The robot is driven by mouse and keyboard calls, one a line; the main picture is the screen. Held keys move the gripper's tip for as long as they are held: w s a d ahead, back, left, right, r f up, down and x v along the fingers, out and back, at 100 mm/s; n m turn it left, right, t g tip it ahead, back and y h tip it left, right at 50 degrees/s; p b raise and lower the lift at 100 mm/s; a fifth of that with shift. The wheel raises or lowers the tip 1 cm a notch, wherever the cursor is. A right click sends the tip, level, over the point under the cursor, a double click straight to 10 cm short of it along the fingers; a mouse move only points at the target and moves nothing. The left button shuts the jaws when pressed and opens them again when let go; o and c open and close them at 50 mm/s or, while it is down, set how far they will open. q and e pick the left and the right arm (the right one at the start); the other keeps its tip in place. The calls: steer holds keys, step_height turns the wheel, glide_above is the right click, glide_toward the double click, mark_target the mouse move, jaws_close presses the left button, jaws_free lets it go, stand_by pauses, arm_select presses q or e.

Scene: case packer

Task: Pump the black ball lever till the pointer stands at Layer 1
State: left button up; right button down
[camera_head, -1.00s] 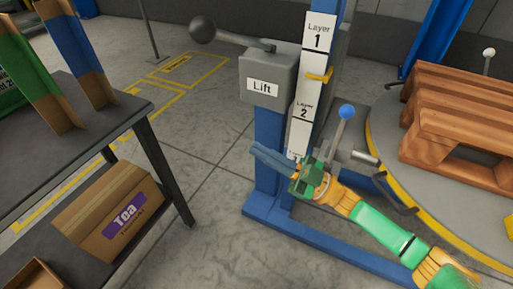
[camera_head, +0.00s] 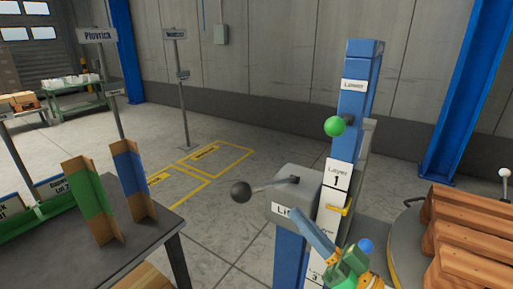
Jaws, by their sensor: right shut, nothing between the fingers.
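The black ball lever (camera_head: 241,192) reaches out left from the grey Lift box (camera_head: 296,194) on the blue post. The yellow pointer (camera_head: 344,209) stands just below the Layer 1 label (camera_head: 337,179) on the white scale, above the Layer 2 area, which is partly hidden. My right gripper (camera_head: 298,216) comes up from the bottom with its fingers shut and empty. Its fingertips are in front of the Lift box and cover part of its label. They are right of the black ball and lower than it in the picture. My left gripper is not in view.
A green ball (camera_head: 334,126) sits higher on the post under a Lower label. A blue ball (camera_head: 365,245) shows beside my right gripper. Wooden pallets (camera_head: 465,235) stand at right. A dark table (camera_head: 135,250) with cardboard dividers is at left.

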arm_select(q)
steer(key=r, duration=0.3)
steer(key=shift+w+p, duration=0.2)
steer(key=shift+p, duration=0.15)
arm_select(e)
steer(key=r+m, duration=0.2)
steer(key=r, duration=0.1)
steer(key=shift+s+a+r, duration=0.15)
steer(key=shift+a+r, duration=0.05)
steer(key=shift+r, duration=0.1)
step_height(320, 180, up, 5)
steer(key=p, duration=0.3)
glide_above(257, 187)
steer(key=s+d, duration=0.1)
steer(key=s, duration=0.3)
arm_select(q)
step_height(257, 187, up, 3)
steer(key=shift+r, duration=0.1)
arm_select(e)
steer(key=f, duration=0.1)
steer(key=a+f, duration=0.1)
steer(key=f, duration=0.2)
steer(key=shift+s+a+f, duration=0.15)
steer(key=shift+s+f, duration=0.05)
steer(key=shift+s, duration=0.1)
steer(key=shift+f, duration=0.1)
